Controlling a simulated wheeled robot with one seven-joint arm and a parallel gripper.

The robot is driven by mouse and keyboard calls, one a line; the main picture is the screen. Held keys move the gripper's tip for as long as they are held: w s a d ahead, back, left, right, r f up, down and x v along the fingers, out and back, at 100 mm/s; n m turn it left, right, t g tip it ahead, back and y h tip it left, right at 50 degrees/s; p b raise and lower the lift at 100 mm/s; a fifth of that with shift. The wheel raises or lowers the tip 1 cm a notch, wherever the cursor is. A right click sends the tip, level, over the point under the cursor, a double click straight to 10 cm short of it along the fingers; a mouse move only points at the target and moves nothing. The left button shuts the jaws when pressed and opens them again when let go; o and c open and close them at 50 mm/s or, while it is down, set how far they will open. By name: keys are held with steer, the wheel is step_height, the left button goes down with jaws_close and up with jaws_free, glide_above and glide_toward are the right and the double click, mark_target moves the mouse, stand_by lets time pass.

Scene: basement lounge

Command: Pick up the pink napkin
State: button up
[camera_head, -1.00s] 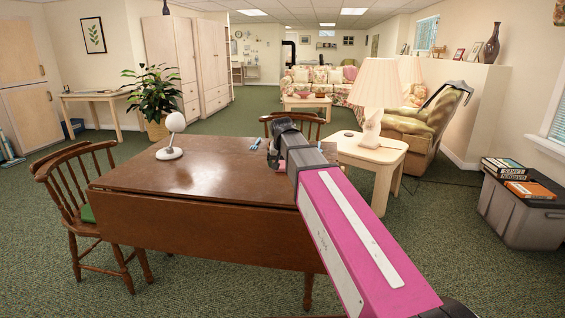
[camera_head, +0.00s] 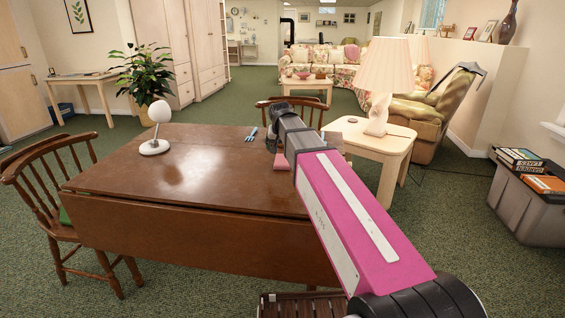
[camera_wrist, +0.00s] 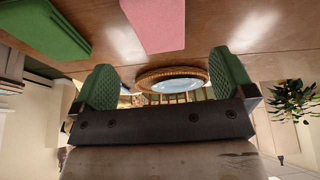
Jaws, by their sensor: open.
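The pink napkin (camera_head: 281,163) lies on the brown wooden table (camera_head: 150,190). In the head view only a small part of it shows beside my arm, which hides the rest. The wrist view, which looks upside down, shows the napkin (camera_wrist: 156,24) as a flat pink piece at the top edge, cut off by the frame. My gripper (camera_wrist: 163,60) has two green-padded fingers set wide apart with nothing between them. The napkin is beyond the fingertips, apart from them. In the head view my gripper is mostly hidden behind the arm.
A green folded item (camera_wrist: 52,28) lies near the napkin. Blue pens (camera_head: 252,134) and a white lamp (camera_head: 155,128) are on the table. Wooden chairs (camera_head: 62,180) stand around it. A side table (camera_head: 372,150) with a shaded lamp (camera_head: 383,80) stands close on the right.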

mark_target(283, 159)
steer(key=shift+x, duration=3.95)
steer(key=shift+w, duration=0.1)
steer(key=shift+c, duration=0.3)
steer(key=c, duration=0.9)
